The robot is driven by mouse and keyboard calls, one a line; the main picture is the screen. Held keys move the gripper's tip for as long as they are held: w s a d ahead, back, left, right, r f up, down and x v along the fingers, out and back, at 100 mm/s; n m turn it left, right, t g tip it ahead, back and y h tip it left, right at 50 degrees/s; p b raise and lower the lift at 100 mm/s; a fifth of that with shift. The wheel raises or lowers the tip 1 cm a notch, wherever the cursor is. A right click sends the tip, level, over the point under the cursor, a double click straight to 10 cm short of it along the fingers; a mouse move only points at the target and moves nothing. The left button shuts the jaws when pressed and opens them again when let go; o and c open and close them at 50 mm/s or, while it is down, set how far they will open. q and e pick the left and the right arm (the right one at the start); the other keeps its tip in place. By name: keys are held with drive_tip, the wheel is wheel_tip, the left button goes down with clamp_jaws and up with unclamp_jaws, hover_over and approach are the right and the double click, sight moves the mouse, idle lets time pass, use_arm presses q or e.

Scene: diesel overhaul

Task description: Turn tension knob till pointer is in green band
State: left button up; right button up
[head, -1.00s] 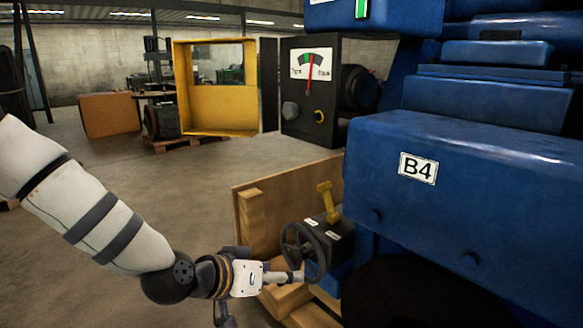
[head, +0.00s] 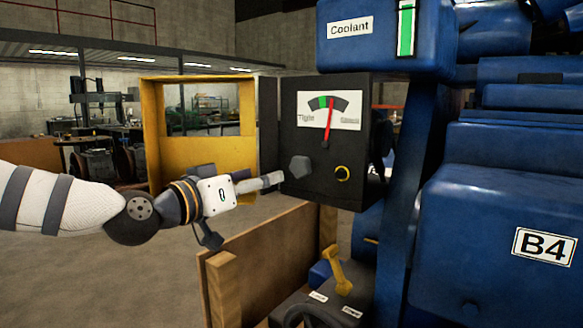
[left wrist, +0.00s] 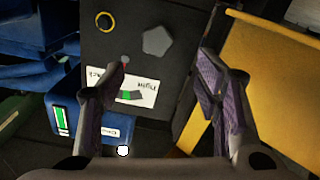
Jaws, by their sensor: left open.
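The tension knob (head: 300,166) is a dark grey faceted knob on the lower left of the black gauge box (head: 290,103). Above it is a white dial (head: 350,122) with a dark arc, a green band (head: 321,102) and a red pointer (head: 328,122). The pointer stands nearly upright, at or just past the green band's right edge; I cannot tell exactly. My left gripper (head: 278,180) is just left of the knob. In the left wrist view the knob (left wrist: 157,40) lies ahead between the open fingers, apparently untouched. A finger partly covers the dial there. My right gripper is out of view.
A yellow ring (head: 342,173) sits right of the knob. The blue engine (head: 500,215) fills the right side. Below are a wooden panel (head: 260,262) and a yellow lever (head: 335,270).

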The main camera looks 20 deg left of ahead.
use_arm(q)
drive_tip(key=b, duration=0.1)
approach(298, 167)
drive_tip(key=w+d+f, duration=0.1)
drive_tip(key=w, duration=0.2)
drive_tip(key=x, duration=0.3)
drive_tip(key=b+x, duration=0.1)
drive_tip(key=x, duration=0.2)
drive_tip(key=shift+w+r, duration=0.1)
drive_tip(key=shift+r, duration=0.1)
drive_tip(key=shift+w+d+r, duration=0.15)
drive_tip(key=shift+w+r, duration=0.05)
drive_tip(key=shift+w, duration=0.1)
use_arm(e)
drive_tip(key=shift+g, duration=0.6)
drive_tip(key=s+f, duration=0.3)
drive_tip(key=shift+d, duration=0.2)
use_arm(q)
drive_tip(key=c, duration=1.2)
